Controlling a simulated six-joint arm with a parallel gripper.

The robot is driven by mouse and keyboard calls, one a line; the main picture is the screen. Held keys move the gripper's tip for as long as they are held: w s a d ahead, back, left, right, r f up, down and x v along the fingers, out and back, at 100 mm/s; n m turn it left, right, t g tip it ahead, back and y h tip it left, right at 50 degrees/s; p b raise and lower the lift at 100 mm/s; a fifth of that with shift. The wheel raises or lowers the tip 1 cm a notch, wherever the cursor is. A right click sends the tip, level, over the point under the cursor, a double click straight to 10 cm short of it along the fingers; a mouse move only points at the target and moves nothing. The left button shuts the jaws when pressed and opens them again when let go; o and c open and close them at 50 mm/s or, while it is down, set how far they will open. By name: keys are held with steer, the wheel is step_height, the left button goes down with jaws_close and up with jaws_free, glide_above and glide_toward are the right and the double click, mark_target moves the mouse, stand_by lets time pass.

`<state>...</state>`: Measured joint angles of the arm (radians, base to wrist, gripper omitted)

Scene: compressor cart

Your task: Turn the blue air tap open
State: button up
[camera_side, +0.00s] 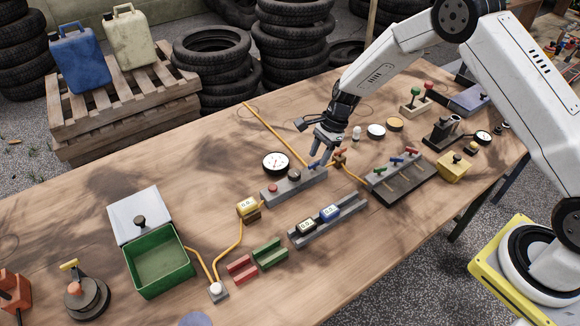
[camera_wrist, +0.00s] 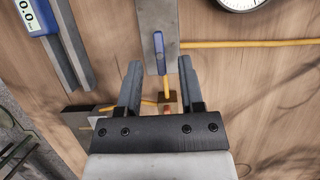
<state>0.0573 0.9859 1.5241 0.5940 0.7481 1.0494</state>
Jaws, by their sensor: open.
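The blue air tap (camera_wrist: 158,45) has a short blue lever at the end of a grey block (camera_wrist: 158,12). In the wrist view the lever points along the block's length, toward my gripper. The tap also shows in the side view (camera_side: 314,165), partly hidden by the fingers. My gripper (camera_wrist: 160,64) is open and empty. Its two fingers appear on either side of the lever's near end, with gaps on both sides. In the side view my gripper (camera_side: 321,157) is low over the block's right end; whether it touches the tap cannot be told.
The block carries a red button (camera_side: 272,188) beside a dial gauge (camera_side: 276,163). A yellow hose (camera_wrist: 245,43) runs from its side. A grey rack (camera_side: 400,180) with several coloured levers stands right. Digital meters (camera_side: 329,213) sit on a rail in front. Bare wood lies left of the gauge.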

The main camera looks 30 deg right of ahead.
steer(key=shift+a+f, duration=0.25)
steer(key=shift+f, duration=0.4)
steer(key=shift+c, duration=0.2)
jaws_close()
